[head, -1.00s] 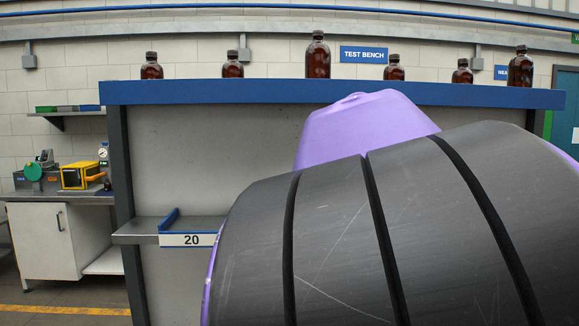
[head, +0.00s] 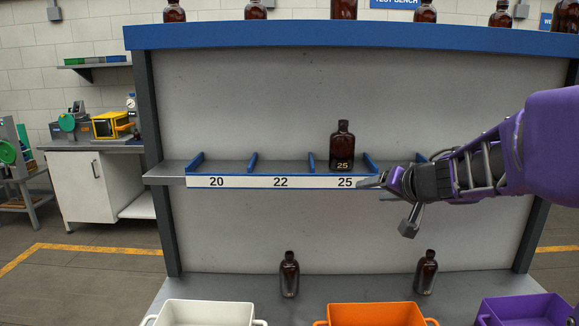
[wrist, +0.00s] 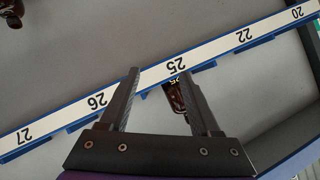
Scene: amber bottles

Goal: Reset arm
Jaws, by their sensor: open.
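My gripper (head: 372,190) is at the front of the shelf, in front of the right end of the "25" slot in the head view. In the wrist view my gripper (wrist: 165,85) shows two dark fingers spread apart with nothing gripped. An amber bottle labelled 25 (head: 342,146) stands upright in the "25" slot of the shelf, left of and behind the gripper. In the wrist view this bottle (wrist: 175,98) shows partly between the fingers, beyond the label strip. The slots right of "25" are hidden by my arm in the head view.
The label strip (wrist: 133,83) reads 20, 22, 25, 26, 27. Two amber bottles (head: 289,274) (head: 426,272) stand on the lower surface behind white (head: 205,313), orange (head: 375,315) and purple (head: 525,311) bins. Several bottles line the top ledge (head: 330,37).

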